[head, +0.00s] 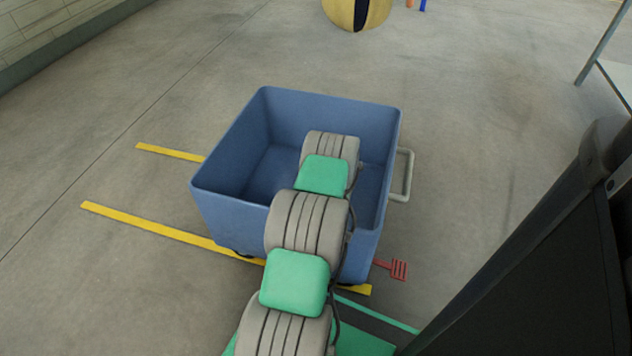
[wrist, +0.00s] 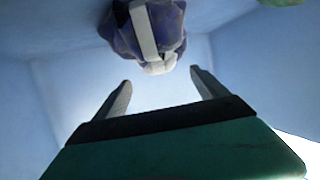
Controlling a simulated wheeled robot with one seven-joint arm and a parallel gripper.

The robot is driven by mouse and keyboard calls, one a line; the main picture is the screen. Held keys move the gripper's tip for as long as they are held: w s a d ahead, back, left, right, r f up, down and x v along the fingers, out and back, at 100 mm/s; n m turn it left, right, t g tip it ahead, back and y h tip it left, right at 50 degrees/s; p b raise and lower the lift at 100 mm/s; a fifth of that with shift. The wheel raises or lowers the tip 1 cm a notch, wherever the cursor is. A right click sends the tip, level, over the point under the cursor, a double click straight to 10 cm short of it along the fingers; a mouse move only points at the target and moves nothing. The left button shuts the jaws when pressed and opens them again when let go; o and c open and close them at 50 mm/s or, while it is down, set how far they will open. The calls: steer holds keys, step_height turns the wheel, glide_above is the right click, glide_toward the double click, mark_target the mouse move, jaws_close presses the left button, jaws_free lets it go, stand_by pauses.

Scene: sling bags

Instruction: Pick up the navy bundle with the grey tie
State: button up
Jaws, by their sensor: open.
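The navy bundle (wrist: 120,38) shows at the top of the wrist view, inside the blue bin, partly cut off by the frame edge. A pale grey tie (wrist: 145,30) runs across it, with a pale lump at its near end. My gripper (wrist: 160,76) is open and empty, its two fingers apart and pointing toward the bundle. The bundle lies beyond the fingertips, not between them. In the head view my arm reaches down into the blue bin (head: 225,200); my gripper and the bundle are hidden there.
The bin's walls surround my gripper closely; its left floor looks empty in the head view. A bit of something green (wrist: 282,2) shows at the wrist view's top right. A grey handle (head: 405,175) and a red part (head: 399,269) stick out at the bin's right.

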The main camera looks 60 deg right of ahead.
steer(key=b+x, duration=0.3)
steer(key=x, duration=0.3)
steer(key=shift+d, duration=0.2)
steer(key=shift+r, duration=0.1)
steer(key=shift+c, duration=0.5)
jaws_close()
steer(key=shift+d+r, duration=0.1)
steer(key=shift+r, duration=0.1)
